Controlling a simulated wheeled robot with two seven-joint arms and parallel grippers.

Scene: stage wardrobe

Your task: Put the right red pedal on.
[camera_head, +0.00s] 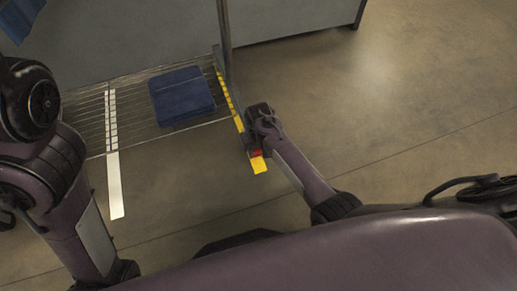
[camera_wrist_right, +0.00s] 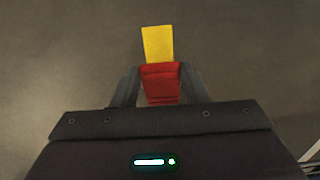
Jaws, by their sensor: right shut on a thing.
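A small red pedal (camera_wrist_right: 162,83) sits between the two fingers of my right gripper (camera_wrist_right: 160,88) in the right wrist view. The fingers are shut on its sides. In the head view my right gripper (camera_head: 257,148) is low at the near right corner of the wire rack, and only a little red of the pedal (camera_head: 257,153) shows under it. Whether the pedal is pressed down or up I cannot tell. A plain yellow piece (camera_wrist_right: 157,44) lies just beyond the pedal. My left arm shows at the left of the head view, but its gripper does not.
The wire rack shelf (camera_head: 135,105) holds a folded blue thing (camera_head: 182,95). A grey upright post (camera_head: 225,40) rises at its right side. The floor at right is clear.

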